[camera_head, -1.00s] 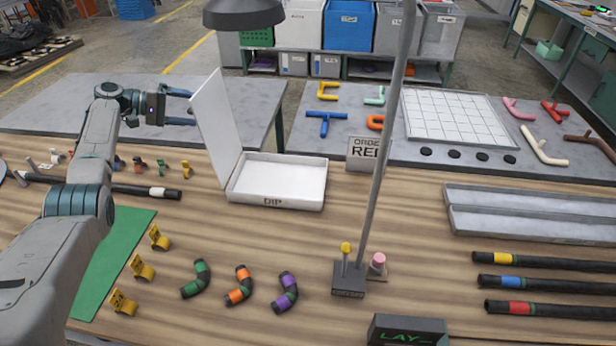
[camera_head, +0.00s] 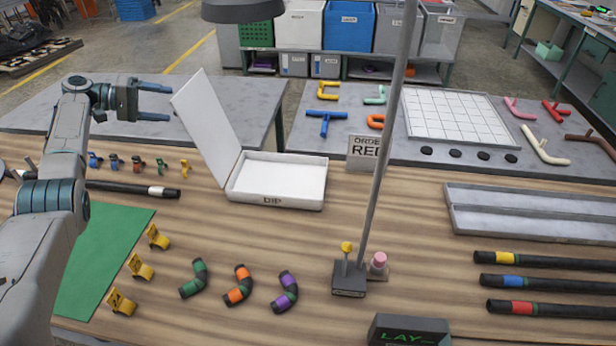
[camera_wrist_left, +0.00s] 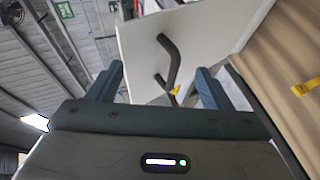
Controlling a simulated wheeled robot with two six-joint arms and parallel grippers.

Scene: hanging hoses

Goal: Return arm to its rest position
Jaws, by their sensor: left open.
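My left gripper (camera_head: 163,102) is open and empty, raised over the back left of the wooden table. Its two blue fingers also show in the left wrist view (camera_wrist_left: 157,88). The white DIP box (camera_head: 275,203) stands on the table to the right of the gripper, with its lid (camera_head: 208,118) standing open and leaning left. The gripper's tips are close to the lid's upper left edge but look apart from it. My right gripper is not in view.
A green mat (camera_head: 105,255), several yellow clips (camera_head: 140,268) and a black hose (camera_head: 135,189) lie near my left arm. A lamp pole (camera_head: 383,145) rises from a base (camera_head: 349,281). An order sign (camera_head: 366,153) stands right of the box.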

